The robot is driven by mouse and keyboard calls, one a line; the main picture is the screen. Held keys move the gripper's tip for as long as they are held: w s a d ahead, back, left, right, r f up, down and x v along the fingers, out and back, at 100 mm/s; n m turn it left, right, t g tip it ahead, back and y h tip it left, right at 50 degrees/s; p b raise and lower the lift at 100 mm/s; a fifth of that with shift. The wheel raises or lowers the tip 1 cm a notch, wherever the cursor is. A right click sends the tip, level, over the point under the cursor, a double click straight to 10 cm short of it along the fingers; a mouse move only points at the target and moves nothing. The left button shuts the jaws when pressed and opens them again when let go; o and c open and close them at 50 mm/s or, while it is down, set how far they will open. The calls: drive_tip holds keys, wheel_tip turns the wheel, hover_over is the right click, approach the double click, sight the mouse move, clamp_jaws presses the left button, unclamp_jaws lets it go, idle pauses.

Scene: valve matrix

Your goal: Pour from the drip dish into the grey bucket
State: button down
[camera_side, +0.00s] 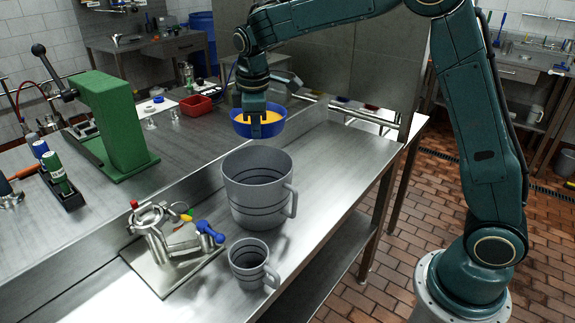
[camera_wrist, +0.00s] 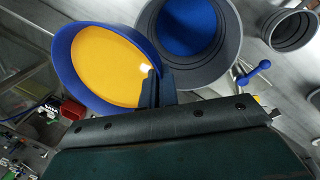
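The drip dish (camera_side: 240,127) is a round blue dish holding orange-yellow liquid. It hangs in the air behind and above the grey bucket (camera_side: 252,198) and looks roughly level. My gripper (camera_side: 258,128) is shut on the dish's near rim. The wrist view shows the fingers (camera_wrist: 155,90) at the right rim of the dish (camera_wrist: 65,48). The bucket is large, with a side handle and dark rings, and stands upright on the steel bench. In the wrist view the bucket (camera_wrist: 234,35) lies right of the dish, with blue showing inside; its nature is unclear.
A smaller grey jug (camera_side: 247,262) stands in front of the bucket. Left of it is a metal valve fixture (camera_side: 170,240) with a blue-handled lever. A green press (camera_side: 112,125) and red bin (camera_side: 195,105) stand farther back. The bench is clear right of the bucket.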

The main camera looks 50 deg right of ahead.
drive_tip(key=a+m, duration=0.5)
drive_tip(key=a, duration=0.8)
drive_tip(key=shift+w+a+f+g, duration=0.2)
drive_tip(key=shift+w+a+g, duration=0.15)
drive_tip(key=shift+w+g, duration=0.1)
drive_tip(key=shift+d+r+t, duration=0.15)
drive_tip(key=shift+r+t, duration=0.1)
drive_tip(key=shift+r, duration=0.05)
drive_tip(key=s+d+r+m+t+y, duration=0.1)
drive_tip(key=s+d+r+t+y, duration=0.3)
drive_tip(key=y, duration=0.7)
drive_tip(key=shift+d+r+t+y, duration=0.4)
drive_tip(key=shift+d+r+t, duration=0.8)
drive_tip(key=shift+r+t, duration=0.65)
drive_tip(key=shift+s+f, duration=0.1)
drive_tip(key=shift+f, duration=0.1)
idle(2.1)
